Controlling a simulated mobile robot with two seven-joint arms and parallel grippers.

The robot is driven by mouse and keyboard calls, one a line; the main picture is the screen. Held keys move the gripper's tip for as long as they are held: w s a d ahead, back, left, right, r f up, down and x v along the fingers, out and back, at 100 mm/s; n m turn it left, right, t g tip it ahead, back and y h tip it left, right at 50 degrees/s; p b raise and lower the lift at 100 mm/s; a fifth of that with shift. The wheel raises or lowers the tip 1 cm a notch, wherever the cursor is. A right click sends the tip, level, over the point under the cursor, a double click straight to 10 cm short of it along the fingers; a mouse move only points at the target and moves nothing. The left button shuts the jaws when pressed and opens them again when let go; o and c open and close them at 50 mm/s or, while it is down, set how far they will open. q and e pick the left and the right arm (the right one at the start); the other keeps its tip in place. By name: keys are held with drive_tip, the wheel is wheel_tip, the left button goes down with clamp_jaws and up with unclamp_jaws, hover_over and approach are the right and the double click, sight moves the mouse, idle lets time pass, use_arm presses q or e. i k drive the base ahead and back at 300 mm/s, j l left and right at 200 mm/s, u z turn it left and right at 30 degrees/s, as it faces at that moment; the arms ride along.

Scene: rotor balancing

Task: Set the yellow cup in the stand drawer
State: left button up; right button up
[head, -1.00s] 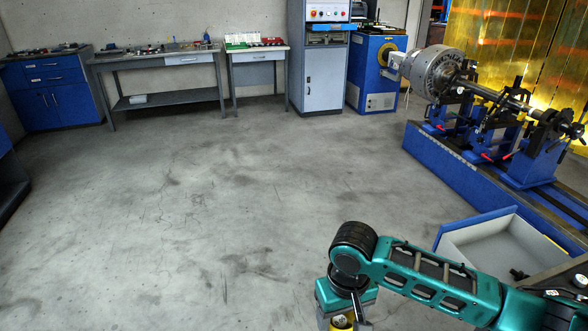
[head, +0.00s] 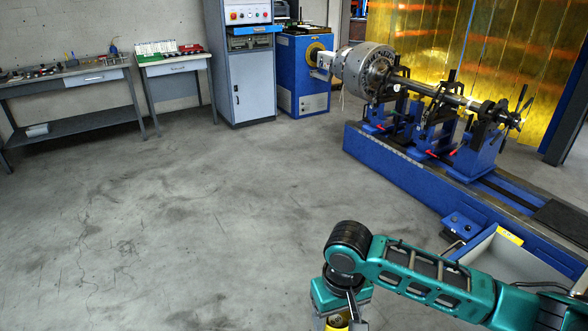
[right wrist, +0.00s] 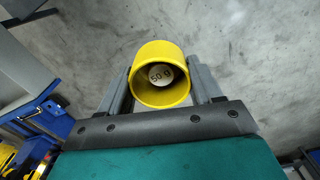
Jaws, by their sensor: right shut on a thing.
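My right gripper (head: 337,318) is low at the bottom of the head view, above the floor, with its lower end cut off by the frame edge. It is shut on the yellow cup (right wrist: 160,55); the right wrist view shows a finger on each side of it. A pale disc (right wrist: 161,74) marked "50" and more sits inside the cup. The stand drawer (head: 500,260) is open, with a pale grey inside, on the near side of the blue stand (head: 415,180). It is right of the gripper, and my right arm hides part of it. My left gripper is not in view.
A rotor (head: 365,70) with its shaft lies on the blue stand. A grey cabinet (head: 240,75), a blue machine (head: 303,80) and a workbench (head: 75,85) stand at the back. The floor (head: 190,220) in the middle and left is clear.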

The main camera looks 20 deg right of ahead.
sight(508, 278)
drive_tip(key=i+z, duration=1)
drive_tip(key=z, duration=0.15)
drive_tip(key=i+z, duration=0.3)
drive_tip(key=z, duration=0.15)
drive_tip(key=i+z, duration=0.85)
drive_tip(key=k+j, duration=0.05)
drive_tip(key=k, duration=0.05)
